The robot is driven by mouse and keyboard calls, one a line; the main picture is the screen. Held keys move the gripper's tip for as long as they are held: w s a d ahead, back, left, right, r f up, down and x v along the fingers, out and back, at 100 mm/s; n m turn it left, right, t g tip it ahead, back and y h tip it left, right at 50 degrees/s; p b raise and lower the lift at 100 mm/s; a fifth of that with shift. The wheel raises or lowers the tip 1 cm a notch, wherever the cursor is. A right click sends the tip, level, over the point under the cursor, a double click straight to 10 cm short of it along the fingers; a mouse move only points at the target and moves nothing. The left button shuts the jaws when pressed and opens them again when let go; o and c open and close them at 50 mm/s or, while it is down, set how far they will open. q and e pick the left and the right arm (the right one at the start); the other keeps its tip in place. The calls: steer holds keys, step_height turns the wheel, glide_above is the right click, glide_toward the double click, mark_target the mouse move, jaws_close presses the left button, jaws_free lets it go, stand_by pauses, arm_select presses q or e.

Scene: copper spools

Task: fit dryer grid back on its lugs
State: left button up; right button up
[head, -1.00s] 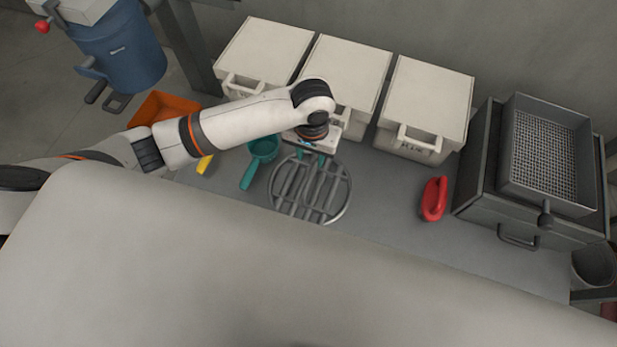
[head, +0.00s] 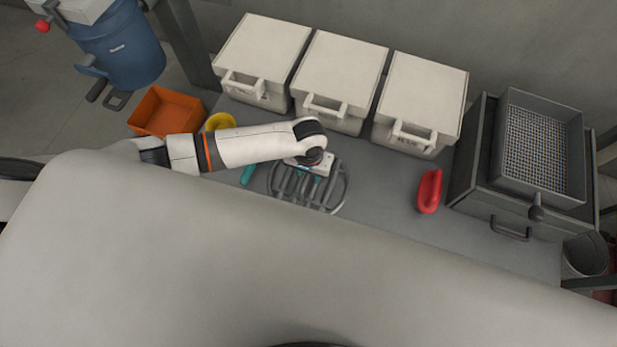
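The dryer grid (head: 325,200), a round grey rack with curved bars and a ring rim, lies on the grey worktop. My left arm reaches in from the left. My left gripper (head: 304,174) is over the far part of the grid and hides some of its bars. Its fingers are mostly hidden under the wrist, so I cannot tell whether they are open or touch the grid. I cannot make out any lugs. My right gripper is not in view.
Three white lidded bins (head: 338,75) stand along the back. A red handled tool (head: 430,190) lies right of the grid, before a grey box with a mesh tray (head: 545,150). A teal handle (head: 248,174), yellow ring (head: 221,121) and orange bin (head: 165,110) are at left.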

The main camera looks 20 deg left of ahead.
arm_select(q)
jaws_close()
steer(key=shift+r, duration=0.1)
steer(key=shift+r, duration=0.1)
